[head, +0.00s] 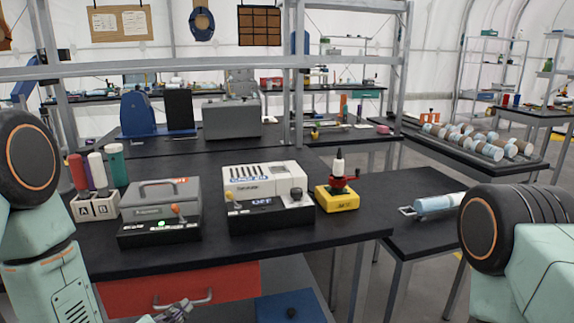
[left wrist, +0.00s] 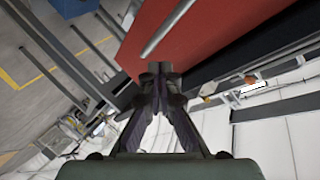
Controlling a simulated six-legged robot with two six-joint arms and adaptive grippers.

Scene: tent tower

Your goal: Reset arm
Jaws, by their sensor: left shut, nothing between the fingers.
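My left gripper (head: 176,312) shows at the bottom edge of the head view, low in front of the table and just below the red drawer (head: 180,288). In the left wrist view the left gripper (left wrist: 158,72) has its fingertips together with nothing between them. The red drawer front (left wrist: 205,30) and its metal handle (left wrist: 168,28) lie beyond the fingertips; the handle looks apart from them. My right arm comes in at the right of the head view, but its gripper is out of view.
The black table (head: 270,248) holds a grey device (head: 160,205), a white device (head: 262,185), a yellow base with a red part (head: 338,198), and a block marked A and B (head: 95,205) with bottles. A lower side table (head: 400,190) bears a light blue roll (head: 438,204).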

